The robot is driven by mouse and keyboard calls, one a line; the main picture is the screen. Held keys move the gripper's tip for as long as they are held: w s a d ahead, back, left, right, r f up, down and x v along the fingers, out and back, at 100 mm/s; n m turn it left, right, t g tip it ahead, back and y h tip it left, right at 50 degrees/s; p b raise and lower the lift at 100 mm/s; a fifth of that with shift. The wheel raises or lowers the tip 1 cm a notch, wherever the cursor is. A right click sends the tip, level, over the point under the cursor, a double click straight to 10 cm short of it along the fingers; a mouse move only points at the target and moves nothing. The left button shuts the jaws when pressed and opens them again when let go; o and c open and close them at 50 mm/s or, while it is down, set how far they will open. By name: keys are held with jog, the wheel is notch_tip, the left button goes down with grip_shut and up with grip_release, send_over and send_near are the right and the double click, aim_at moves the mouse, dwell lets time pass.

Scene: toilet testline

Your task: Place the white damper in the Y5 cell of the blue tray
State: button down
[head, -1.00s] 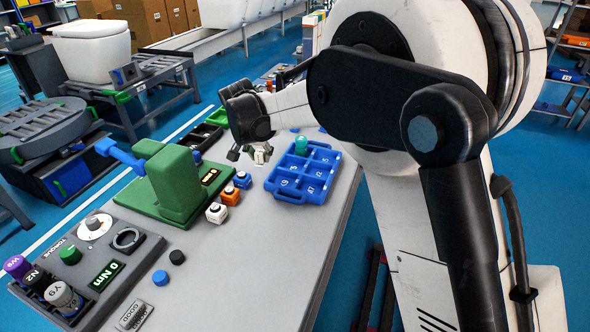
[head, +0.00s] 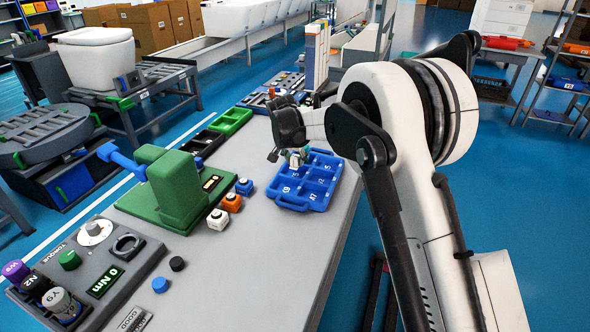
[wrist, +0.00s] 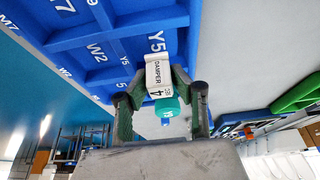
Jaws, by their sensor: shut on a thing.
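The white damper (wrist: 157,75), a small block printed "DAMPER", is between the fingers of my gripper (wrist: 162,88) in the wrist view. My gripper is shut on it. A teal cylinder with a blue tip (wrist: 167,107) shows at the damper's near end; I cannot tell if it belongs to it. The damper's far end is next to the printed Y5 label of the blue tray (wrist: 115,45); I cannot tell if they touch. In the head view my gripper (head: 290,160) is over the left edge of the blue tray (head: 290,204), and a teal piece (head: 306,151) shows beside it.
White (head: 217,220), orange (head: 232,202) and blue (head: 244,187) blocks stand by a green fixture (head: 175,190) left of the tray. Green (head: 232,120) and black (head: 203,142) bins lie behind. A torque panel (head: 90,265) is at front left.

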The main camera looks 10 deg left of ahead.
aim_at(294, 166)
jog(key=shift+f, duration=1.95)
jog(key=shift+f, duration=0.1)
jog(key=shift+f+b, duration=0.15)
jog(key=shift+b, duration=0.15)
jog(key=c, duration=1.8)
grip_release()
jog(key=shift+o, duration=0.2)
jog(key=p+v, duration=0.1)
jog(key=v, duration=1.1)
jog(key=shift+r, duration=0.3)
